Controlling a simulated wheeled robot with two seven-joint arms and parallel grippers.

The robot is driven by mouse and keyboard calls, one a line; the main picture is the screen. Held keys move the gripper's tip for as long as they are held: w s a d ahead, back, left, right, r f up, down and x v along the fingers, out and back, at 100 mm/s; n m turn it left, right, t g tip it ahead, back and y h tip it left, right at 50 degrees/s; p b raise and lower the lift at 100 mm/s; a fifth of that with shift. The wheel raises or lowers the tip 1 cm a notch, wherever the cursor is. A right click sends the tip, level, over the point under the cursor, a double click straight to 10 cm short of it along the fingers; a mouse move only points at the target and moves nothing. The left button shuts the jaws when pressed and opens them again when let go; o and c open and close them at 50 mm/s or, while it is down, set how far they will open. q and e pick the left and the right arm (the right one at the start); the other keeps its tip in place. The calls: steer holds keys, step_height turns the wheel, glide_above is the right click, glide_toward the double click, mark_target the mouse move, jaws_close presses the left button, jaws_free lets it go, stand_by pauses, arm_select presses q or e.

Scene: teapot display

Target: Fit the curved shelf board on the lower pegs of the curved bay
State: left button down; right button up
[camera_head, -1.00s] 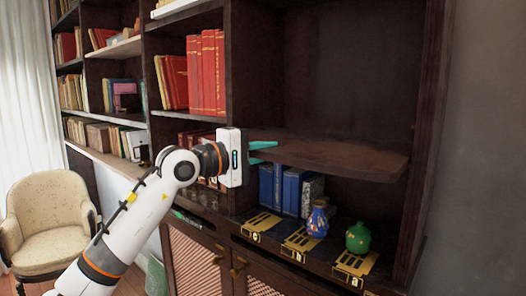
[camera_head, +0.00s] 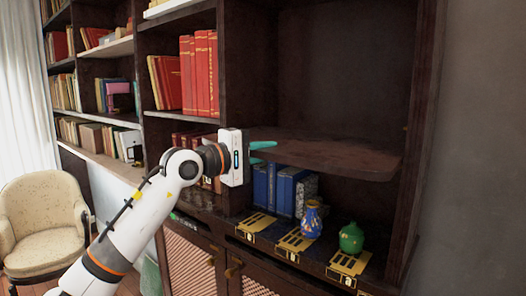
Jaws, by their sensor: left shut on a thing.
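The curved shelf board (camera_head: 335,156) is a dark brown wooden board with a rounded right end. It lies about level inside the curved bay (camera_head: 345,80), above the blue books and the vases. My left gripper (camera_head: 262,150) is at the board's left front end, its teal fingers shut on the board's edge. The lower pegs are hidden, so I cannot tell whether the board touches them. My right gripper is not in view.
Below the board stand blue books (camera_head: 280,188), a blue vase (camera_head: 311,218) and a green vase (camera_head: 351,238). Labelled gold plates (camera_head: 297,243) lie along the ledge. Red books (camera_head: 199,75) fill the bay to the left. An armchair (camera_head: 42,225) stands at the left.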

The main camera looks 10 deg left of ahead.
mark_target(287, 140)
arm_select(q)
steer(key=shift+w+d+r+p, duration=0.1)
steer(key=shift+w+d+p, duration=0.5)
steer(key=shift+w, duration=0.75)
steer(key=shift+w+d+r+p, duration=0.1)
steer(key=shift+w+d+p, duration=0.55)
steer(key=shift+w, duration=0.65)
steer(key=shift+w+d+r+p, duration=0.1)
steer(key=shift+w+d+p, duration=0.5)
steer(key=shift+w, duration=0.75)
steer(key=c, duration=1.3)
jaws_free()
steer(key=shift+d+f, duration=0.1)
steer(key=shift+s, duration=0.15)
steer(key=shift+f, duration=0.3)
steer(key=shift+s+a+f+b, duration=0.1)
steer(key=shift+s+a+b, duration=0.2)
steer(key=shift+b, duration=0.35)
steer(key=b+v, duration=0.2)
steer(key=v, duration=0.1)
steer(key=b+v, duration=0.2)
steer(key=v, duration=0.2)
steer(key=b+v, duration=0.2)
steer(key=v, duration=0.1)
steer(key=shift+s+a+r, duration=0.2)
steer(key=shift+a+r, duration=0.05)
steer(key=shift+s+a+r, duration=0.1)
steer(key=shift+s+a, duration=0.05)
steer(key=shift+s, duration=0.1)
